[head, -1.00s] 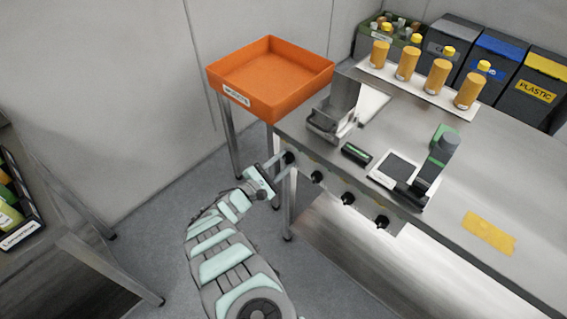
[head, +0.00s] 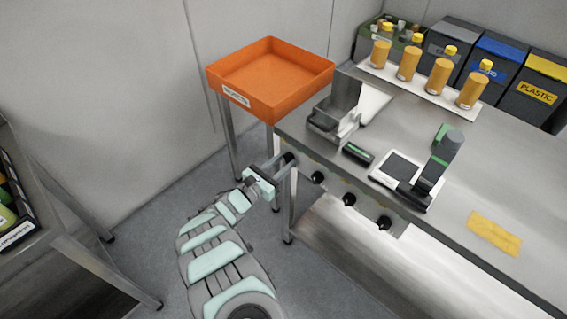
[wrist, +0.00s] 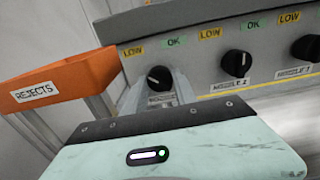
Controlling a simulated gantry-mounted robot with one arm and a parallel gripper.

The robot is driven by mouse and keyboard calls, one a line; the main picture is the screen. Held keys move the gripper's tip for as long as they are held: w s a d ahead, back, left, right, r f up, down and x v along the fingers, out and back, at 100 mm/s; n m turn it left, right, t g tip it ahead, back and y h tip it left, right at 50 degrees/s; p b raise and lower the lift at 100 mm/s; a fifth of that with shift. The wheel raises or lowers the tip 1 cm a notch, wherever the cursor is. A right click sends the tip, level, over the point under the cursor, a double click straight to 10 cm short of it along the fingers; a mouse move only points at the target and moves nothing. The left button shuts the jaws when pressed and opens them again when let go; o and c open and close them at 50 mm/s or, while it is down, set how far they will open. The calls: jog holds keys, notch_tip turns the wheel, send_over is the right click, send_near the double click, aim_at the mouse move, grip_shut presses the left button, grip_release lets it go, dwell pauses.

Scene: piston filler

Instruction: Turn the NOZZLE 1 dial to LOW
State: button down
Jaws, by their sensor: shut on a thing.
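The leftmost dial, a round black knob (wrist: 159,77), is on the grey front panel, with a yellow LOW label (wrist: 133,51) at its upper left and a green OK label (wrist: 173,42) at its upper right. A small pale mark shows on the knob's left side. The nameplate (wrist: 162,98) under it is too blurred to read surely. My gripper (wrist: 157,80) has one finger on each side of this knob and is shut on it. In the head view my gripper (head: 284,162) reaches the left end of the row of dials.
More black dials (wrist: 236,63) run along the panel to the right. An orange REJECTS tray (head: 270,80) stands left of the machine. A scale-like device (head: 405,178) and a plate with orange bottles (head: 420,88) are on top. Open floor lies below my arm.

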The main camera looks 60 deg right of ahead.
dwell(0.4)
jog(key=c, duration=1)
grip_release()
jog(key=p+v, duration=0.3)
jog(key=v, duration=0.8)
jog(key=shift+d, duration=0.1)
